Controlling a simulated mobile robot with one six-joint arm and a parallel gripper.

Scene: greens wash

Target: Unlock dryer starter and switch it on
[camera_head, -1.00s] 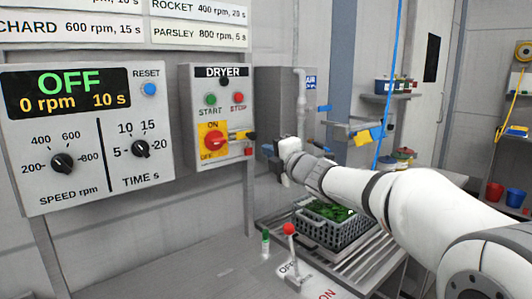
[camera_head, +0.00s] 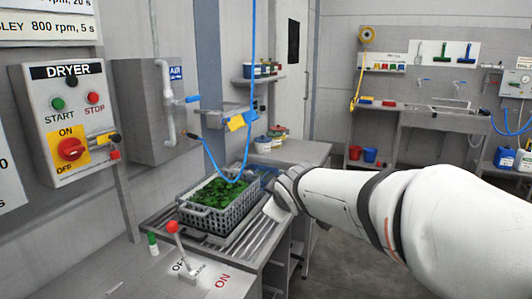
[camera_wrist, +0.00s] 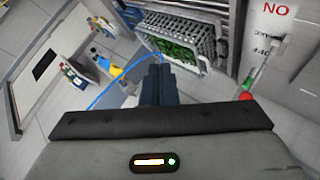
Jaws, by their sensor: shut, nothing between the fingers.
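The dryer starter (camera_head: 70,118) is a grey box on the wall at the left of the head view. It has a green START button (camera_head: 58,103), a red STOP button (camera_head: 93,98) and a red rotary switch (camera_head: 70,149) on a yellow ON/OFF plate. A yellow and black piece (camera_head: 104,138) sits at the switch's right side, with a small red part (camera_head: 115,155) below it. The knob's exact setting is too small to tell. My gripper (camera_wrist: 157,80) is shut and empty, well right of the starter; its fingers are mostly hidden in the head view.
A grey crate of greens (camera_head: 217,210) stands on a slatted rack (camera_head: 250,240) near my gripper. A blue hose (camera_head: 252,80) hangs above the crate. Grey pipework is right of the starter.

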